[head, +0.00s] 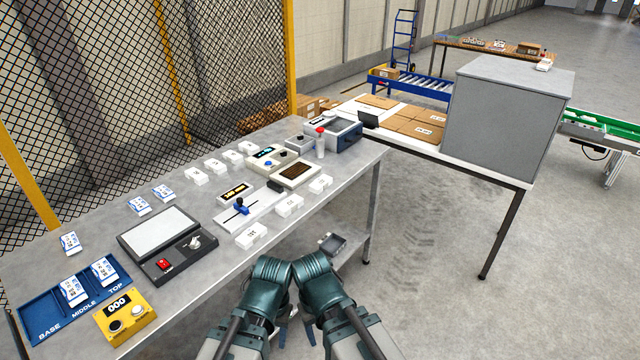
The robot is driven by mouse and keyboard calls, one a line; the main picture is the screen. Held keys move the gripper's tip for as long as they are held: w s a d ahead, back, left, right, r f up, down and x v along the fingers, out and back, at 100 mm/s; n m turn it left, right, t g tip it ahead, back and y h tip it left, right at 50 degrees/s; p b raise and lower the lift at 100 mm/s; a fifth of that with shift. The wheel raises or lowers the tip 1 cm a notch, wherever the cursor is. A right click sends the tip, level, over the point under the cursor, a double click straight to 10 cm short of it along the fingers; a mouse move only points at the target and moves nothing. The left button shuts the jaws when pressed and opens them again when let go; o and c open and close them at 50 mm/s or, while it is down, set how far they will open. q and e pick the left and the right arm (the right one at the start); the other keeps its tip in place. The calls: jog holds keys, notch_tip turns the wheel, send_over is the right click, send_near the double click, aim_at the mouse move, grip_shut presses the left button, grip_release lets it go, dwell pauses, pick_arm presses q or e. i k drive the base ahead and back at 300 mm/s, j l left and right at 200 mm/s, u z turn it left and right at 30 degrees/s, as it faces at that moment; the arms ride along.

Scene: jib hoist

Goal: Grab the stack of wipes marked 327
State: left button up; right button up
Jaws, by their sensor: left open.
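Small white stacks with dark printed marks stand on the long grey table. Three are along its near edge: one at the left (251,236), one in the middle (290,206) and one at the right (320,184). Several more white stacks (214,167) stand in a row towards the back. The marks are too small to read, so I cannot tell which one is 327. My left gripper (288,322) is open, low in front of the table and apart from every stack. My right gripper is mostly hidden beside it; its jaws are unclear.
The table (190,297) also holds a blue tray (44,318) with blue-white packs, a yellow counter box (126,316), a black-framed panel (160,238) and several devices. A mesh fence (200,70) closes the back. A grey cabinet (505,115) stands right.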

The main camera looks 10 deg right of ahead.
aim_at(322, 183)
jog(key=i+z, duration=0.45)
jog(key=i+j+z, duration=0.15)
jog(key=z, duration=0.3)
jog(key=i+j+z, duration=0.45)
jog(key=l, duration=0.1)
